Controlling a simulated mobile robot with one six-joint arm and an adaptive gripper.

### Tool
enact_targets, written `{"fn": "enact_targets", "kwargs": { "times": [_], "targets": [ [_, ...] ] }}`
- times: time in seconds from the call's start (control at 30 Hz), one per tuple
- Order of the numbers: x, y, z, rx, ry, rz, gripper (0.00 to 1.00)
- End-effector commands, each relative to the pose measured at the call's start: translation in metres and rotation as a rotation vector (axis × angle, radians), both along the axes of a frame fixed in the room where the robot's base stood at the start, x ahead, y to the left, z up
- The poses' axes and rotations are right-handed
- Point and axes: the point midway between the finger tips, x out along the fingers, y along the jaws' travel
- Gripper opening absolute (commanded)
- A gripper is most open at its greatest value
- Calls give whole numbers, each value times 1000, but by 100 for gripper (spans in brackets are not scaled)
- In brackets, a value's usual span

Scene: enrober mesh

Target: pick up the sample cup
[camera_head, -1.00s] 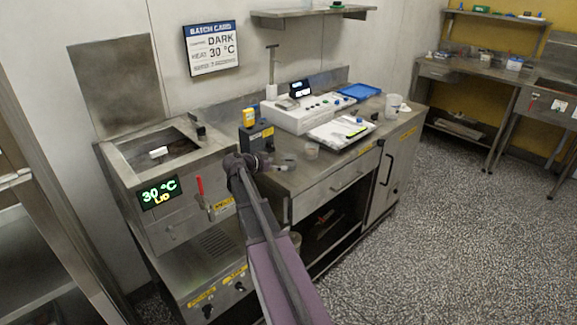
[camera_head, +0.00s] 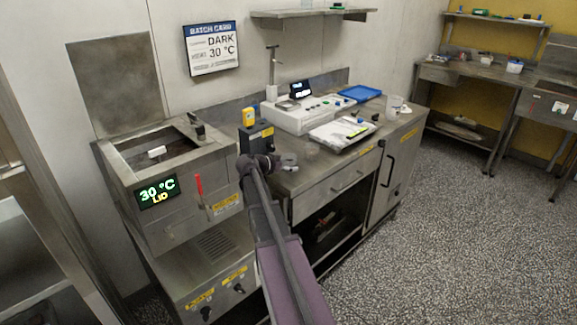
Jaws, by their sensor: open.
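A small translucent cup (camera_head: 311,150), which looks like the sample cup, stands upright on the steel counter (camera_head: 310,181) near its front edge. My gripper (camera_head: 294,159) is open and low over the counter, just left of the cup. The cup is small and pale here, and I cannot tell whether the fingertips touch it or how far around it they are.
A steel tank (camera_head: 165,150) is at the left.

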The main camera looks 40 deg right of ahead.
Motion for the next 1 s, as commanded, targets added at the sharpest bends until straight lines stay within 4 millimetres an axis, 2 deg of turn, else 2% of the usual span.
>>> {"fn": "enact_targets", "kwargs": {
  "times": [0.13,0.17,0.4,0.77,1.0],
  "targets": [
    [0,0,0,0,0,0,100],
    [0,0,0,0,0,0,97],
    [0,0,0,0,0,0,26],
    [0,0,1,0,0,0,25],
    [0,0,8,0,0,0,25]
  ]
}}
